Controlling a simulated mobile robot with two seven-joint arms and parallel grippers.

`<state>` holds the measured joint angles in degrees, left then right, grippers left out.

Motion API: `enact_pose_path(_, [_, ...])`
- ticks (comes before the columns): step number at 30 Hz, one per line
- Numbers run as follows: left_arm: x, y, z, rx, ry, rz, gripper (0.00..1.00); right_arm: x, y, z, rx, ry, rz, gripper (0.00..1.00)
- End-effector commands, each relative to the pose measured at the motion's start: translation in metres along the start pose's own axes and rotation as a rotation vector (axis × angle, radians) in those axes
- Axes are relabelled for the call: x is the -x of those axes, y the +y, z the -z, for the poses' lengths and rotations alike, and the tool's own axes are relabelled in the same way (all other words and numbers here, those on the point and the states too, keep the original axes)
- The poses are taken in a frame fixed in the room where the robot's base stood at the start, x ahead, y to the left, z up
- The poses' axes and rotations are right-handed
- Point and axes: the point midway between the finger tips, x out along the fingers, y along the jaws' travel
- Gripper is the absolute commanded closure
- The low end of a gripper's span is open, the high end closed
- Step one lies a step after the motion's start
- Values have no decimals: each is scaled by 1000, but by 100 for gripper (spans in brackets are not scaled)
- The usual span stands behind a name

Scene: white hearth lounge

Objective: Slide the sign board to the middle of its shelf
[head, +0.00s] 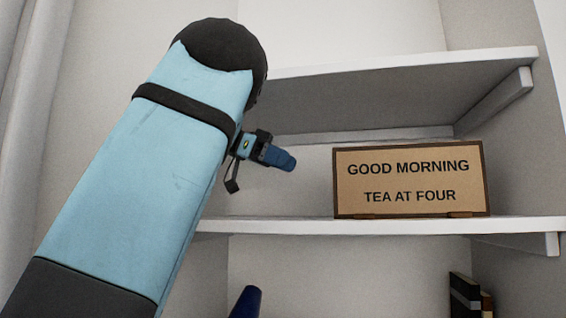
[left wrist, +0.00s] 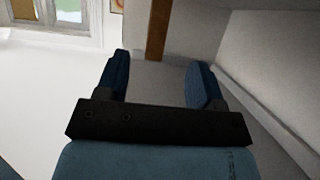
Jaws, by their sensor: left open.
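The sign board (head: 411,180) is a tan rectangle with a dark brown frame, reading "GOOD MORNING TEA AT FOUR". It stands upright at the right part of the white middle shelf (head: 390,227). My left gripper (head: 287,162) is left of the board, apart from it, above the shelf. In the left wrist view the left gripper (left wrist: 160,75) is open, with nothing seen between its two blue fingers. A brown upright strip (left wrist: 157,30) beyond the fingers looks like the board's end edge. My left forearm hides the shelf's left part. My right gripper is not seen.
An upper white shelf (head: 400,72) with a bracket hangs above the board. Dark books (head: 465,295) stand below at the right. A dark blue object (head: 246,303) shows at the bottom, mostly cut off. The shelf between gripper and board looks clear.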

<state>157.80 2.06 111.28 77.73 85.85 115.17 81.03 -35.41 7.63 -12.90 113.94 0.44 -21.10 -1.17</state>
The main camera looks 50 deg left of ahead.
Motion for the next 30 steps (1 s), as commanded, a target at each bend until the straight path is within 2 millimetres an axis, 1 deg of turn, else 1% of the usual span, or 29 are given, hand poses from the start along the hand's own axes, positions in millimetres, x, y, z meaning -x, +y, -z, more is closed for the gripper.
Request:
enact_pose_path(7, [-1, 0, 0, 0, -1, 0, 38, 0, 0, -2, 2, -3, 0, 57])
enact_pose_path(11, [-9, 0, 4, 0, -3, 0, 38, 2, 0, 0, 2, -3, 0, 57])
enact_pose_path(14, [-22, 0, 10, 2, -5, -1, 38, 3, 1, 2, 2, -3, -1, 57])
enact_pose_path(24, [-84, 0, 36, 0, -5, -1, 38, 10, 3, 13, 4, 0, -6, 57])
enact_pose_path(30, [-110, 0, 46, 1, -3, 0, 38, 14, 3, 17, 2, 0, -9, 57])
